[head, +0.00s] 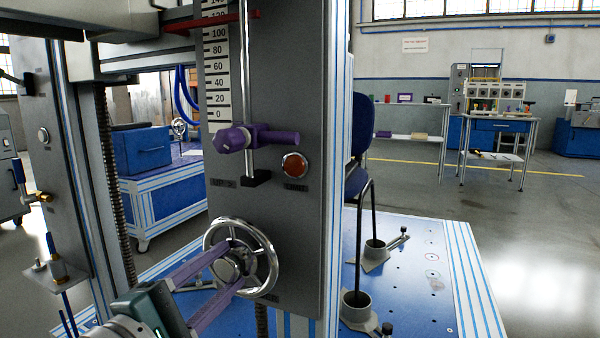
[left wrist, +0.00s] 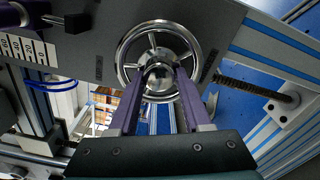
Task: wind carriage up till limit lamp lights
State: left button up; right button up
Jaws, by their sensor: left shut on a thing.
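The chrome handwheel (head: 264,243) sits low on the grey column panel. My left gripper (head: 230,270), with purple fingers, is shut on its hub; the left wrist view also shows the handwheel (left wrist: 126,62) with the fingertips (left wrist: 159,76) at its centre. The round orange-red limit lamp (head: 294,164) is on the panel above the wheel and looks dull, with no clear glow. The carriage's red pointer (head: 212,21) stands near 120 on the white scale (head: 217,70). A purple stop clamp (head: 270,137) sits on the rod below zero. My right gripper is not seen.
A threaded screw (head: 117,185) runs upright left of the panel. A dark blue chair (head: 362,130) stands behind it on the blue perforated base plate (head: 425,255). Workbenches and cabinets are far back. Floor at the right is clear.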

pick_arm(q)
jog(key=shift+d+f, duration=0.1)
jog(key=shift+f, duration=0.15)
grip_shut()
jog(key=m+p, duration=0.1)
jog(key=m, duration=0.2)
jog(key=shift+r+m, duration=0.15)
jog(key=shift+m, duration=0.15)
jog(key=m, duration=0.2)
jog(key=shift+m, duration=0.4)
jog(key=m+p, duration=0.1)
jog(key=m, duration=0.2)
jog(key=shift+r, duration=0.1)
jog(key=m, duration=0.3)
